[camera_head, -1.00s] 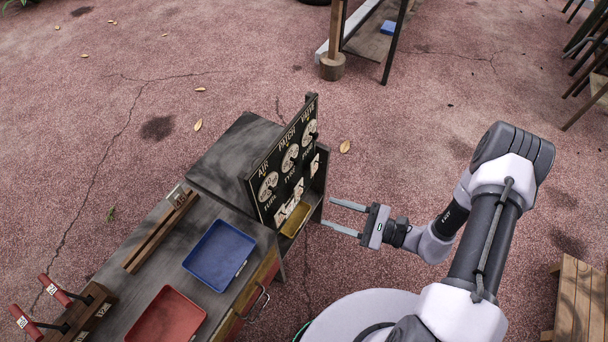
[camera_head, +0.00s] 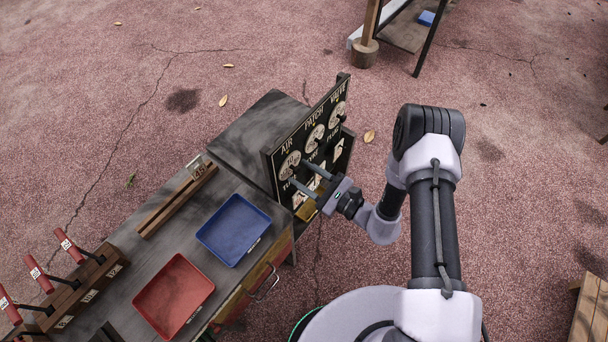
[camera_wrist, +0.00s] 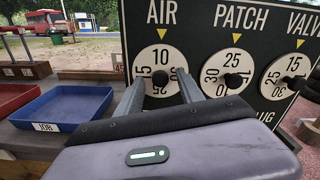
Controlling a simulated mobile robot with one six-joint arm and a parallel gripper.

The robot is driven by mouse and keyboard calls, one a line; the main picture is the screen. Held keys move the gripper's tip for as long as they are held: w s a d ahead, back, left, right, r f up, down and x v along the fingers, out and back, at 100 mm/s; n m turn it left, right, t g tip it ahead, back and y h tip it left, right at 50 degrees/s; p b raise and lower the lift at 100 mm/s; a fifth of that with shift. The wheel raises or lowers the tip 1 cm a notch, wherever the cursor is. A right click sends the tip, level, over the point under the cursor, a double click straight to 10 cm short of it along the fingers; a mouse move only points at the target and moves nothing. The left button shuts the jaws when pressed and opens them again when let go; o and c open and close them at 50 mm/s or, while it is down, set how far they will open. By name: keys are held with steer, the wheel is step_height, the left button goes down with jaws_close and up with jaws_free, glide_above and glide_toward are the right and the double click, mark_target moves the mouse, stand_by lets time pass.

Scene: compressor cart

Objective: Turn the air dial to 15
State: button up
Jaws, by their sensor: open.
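The air dial (camera_wrist: 161,60) is a white disc on the black panel, below the word AIR and a yellow pointer. In the wrist view the 10 sits under the pointer, and the 15 is to its left, turned on its side. A black knob (camera_wrist: 160,80) stands at the disc's middle. My gripper (camera_wrist: 160,84) is open, with one finger on each side of the knob in that view; contact cannot be told. In the head view my gripper (camera_head: 301,173) reaches the panel in front of the air dial (camera_head: 289,164). The lower part of the dial is partly hidden by the fingers.
The patch dial (camera_wrist: 226,70), with 25 under its pointer, and the valve dial (camera_wrist: 287,74), with 15, are right of the air dial. A blue tray (camera_head: 233,229) and a red tray (camera_head: 173,296) lie on the bench at left.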

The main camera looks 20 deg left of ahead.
steer(key=shift+c, duration=0.5)
jaws_close()
steer(key=shift+m, duration=0.3)
steer(key=m, duration=1.3)
steer(key=shift+m, duration=2.1)
